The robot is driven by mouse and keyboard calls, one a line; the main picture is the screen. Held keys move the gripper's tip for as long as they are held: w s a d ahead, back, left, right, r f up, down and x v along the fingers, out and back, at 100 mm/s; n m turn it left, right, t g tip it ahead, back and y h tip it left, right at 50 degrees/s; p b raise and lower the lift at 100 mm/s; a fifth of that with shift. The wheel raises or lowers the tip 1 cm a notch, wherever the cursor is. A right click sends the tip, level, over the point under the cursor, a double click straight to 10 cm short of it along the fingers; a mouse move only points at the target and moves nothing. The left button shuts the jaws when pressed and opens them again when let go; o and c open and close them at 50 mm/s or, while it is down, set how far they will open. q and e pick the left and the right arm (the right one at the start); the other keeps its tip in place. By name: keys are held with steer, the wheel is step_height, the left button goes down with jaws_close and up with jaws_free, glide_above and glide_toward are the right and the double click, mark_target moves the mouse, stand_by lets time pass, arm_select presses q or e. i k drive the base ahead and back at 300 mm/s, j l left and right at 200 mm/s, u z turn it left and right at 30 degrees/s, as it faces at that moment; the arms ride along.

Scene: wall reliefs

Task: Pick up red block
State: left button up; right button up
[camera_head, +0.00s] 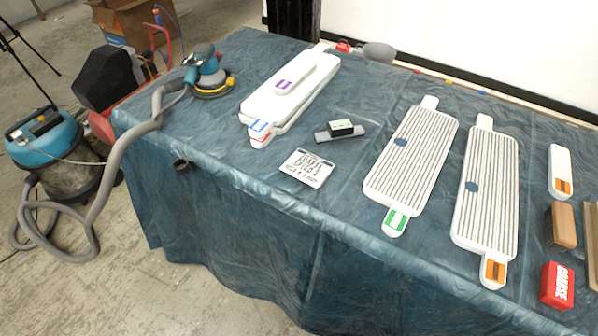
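A red block (557,286) with white lettering on one face sits on the covered table (260,215) at the right, close to the front edge. It stands just in front of a brown wooden block (561,226). Nothing touches the red block from above. Neither of my grippers shows in the head view.
Two white ribbed panels (411,155) (487,190) lie left of the red block. A white piece with an orange label (560,172) lies behind the brown block. Wooden strips (591,245) lie at the right edge. A sander (207,72), white stacked panels (290,90) and a printed card (307,168) are farther left.

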mark_target(556, 285)
steer(key=l+z, duration=0.1)
steer(key=z, duration=1.85)
